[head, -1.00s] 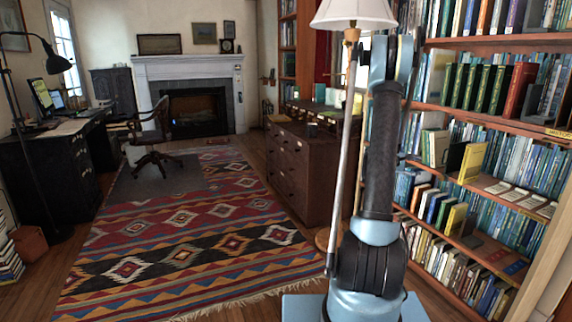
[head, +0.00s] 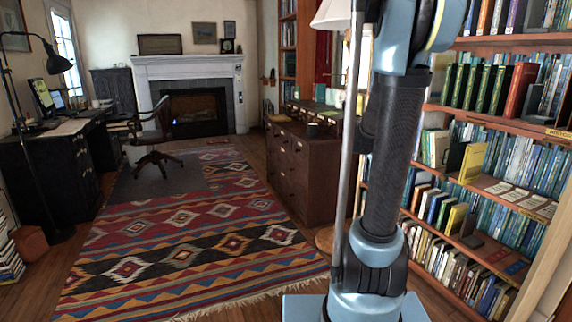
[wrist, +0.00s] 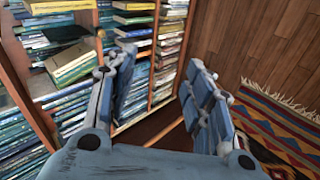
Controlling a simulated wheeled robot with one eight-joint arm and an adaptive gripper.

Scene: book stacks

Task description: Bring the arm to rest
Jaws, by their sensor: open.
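My gripper (wrist: 163,88) shows in the wrist view with its two blue fingers spread apart and nothing between them. Past the fingers are the bookshelf and the wood floor. In the head view my arm (head: 392,160) stands upright in the right half, in front of the bookshelf, with its upper joint near the top edge. The gripper itself is out of the head view.
A tall bookshelf (head: 485,128) full of books fills the right side, close to my arm. A lamp (head: 331,14) stands behind the arm. A wooden chest (head: 300,170) is left of it. The patterned rug (head: 190,235) is clear.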

